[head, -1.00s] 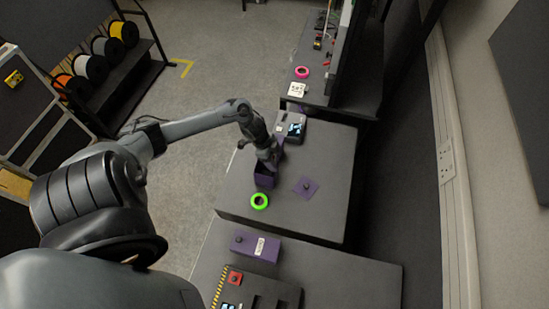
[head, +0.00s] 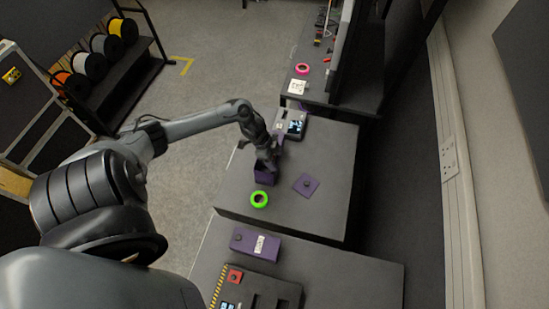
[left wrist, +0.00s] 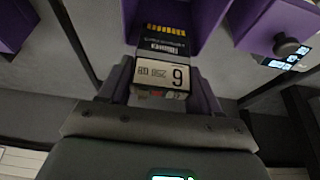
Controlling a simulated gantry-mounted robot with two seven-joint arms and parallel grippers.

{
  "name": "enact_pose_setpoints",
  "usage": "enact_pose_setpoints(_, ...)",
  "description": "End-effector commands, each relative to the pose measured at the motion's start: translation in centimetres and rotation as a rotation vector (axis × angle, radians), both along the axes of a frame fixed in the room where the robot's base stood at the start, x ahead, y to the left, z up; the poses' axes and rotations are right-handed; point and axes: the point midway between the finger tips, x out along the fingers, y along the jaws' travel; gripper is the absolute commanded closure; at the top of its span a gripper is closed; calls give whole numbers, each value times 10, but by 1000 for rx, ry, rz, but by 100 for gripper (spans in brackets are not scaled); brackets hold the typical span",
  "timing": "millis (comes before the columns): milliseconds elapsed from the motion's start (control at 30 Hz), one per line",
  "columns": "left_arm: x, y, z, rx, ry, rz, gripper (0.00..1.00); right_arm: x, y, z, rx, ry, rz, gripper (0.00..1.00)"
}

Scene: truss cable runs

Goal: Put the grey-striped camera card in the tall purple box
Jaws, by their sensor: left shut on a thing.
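The open tall purple box (head: 263,177) stands on the middle table, and its purple inner walls (left wrist: 205,20) fill the top middle of the left wrist view. My left gripper (head: 268,168) points down at the box's mouth. In the left wrist view its purple fingers are shut on a camera card (left wrist: 162,74) with gold contacts and a white label. The contact end points into the box's opening. I cannot make out a grey stripe on the card. A flat purple lid with a dark knob (head: 306,185) lies beside the box. My right gripper is out of view.
A green ring (head: 259,200) lies in front of the box. A grey device with a screen (head: 291,126) stands behind it. A long purple box (head: 255,244) is on the nearer table. The middle table's right part is clear.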

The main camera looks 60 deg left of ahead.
Motion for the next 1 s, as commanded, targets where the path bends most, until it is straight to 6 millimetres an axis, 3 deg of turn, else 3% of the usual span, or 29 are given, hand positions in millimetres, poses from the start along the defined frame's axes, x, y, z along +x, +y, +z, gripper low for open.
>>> enact_pose_setpoints(1000,0,0,-17,0,0,0,68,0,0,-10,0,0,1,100)
